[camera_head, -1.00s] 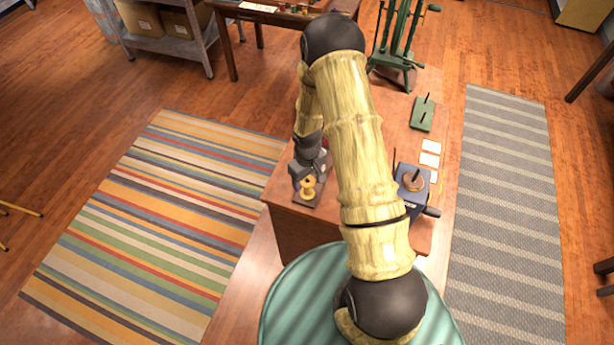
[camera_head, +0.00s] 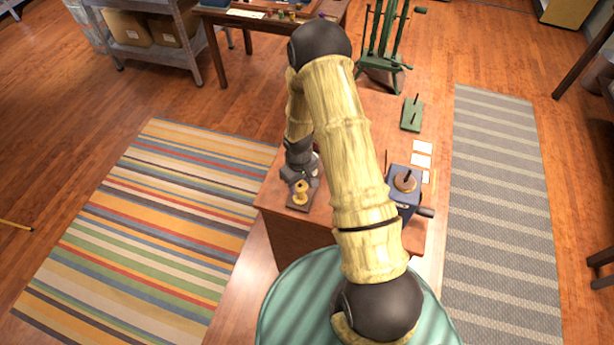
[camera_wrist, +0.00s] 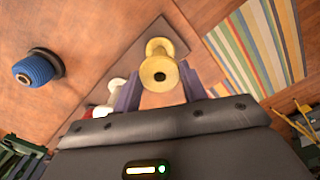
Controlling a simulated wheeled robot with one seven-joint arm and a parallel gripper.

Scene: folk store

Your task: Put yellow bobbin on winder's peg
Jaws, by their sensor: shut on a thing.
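The yellow bobbin (camera_head: 301,193) is upright at the left front of the wooden table, at a small dark board (camera_head: 299,205). My gripper (camera_head: 301,181) is shut on it, and the wrist view shows the bobbin (camera_wrist: 159,66) between the two fingers (camera_wrist: 160,90). I cannot tell whether it touches the board or is just above it. The winder (camera_head: 402,190) is a dark blue box at the table's right front, with a round wooden disc, an upright dark peg (camera_head: 408,175) and a side crank. The peg looks bare.
My arm crosses between bobbin and winder and hides the table's middle. A blue bobbin (camera_wrist: 38,69) and white and red things (camera_wrist: 118,91) show in the wrist view. A green pegged stand (camera_head: 412,114), white cards (camera_head: 421,147) and a tall green frame (camera_head: 383,48) stand farther back.

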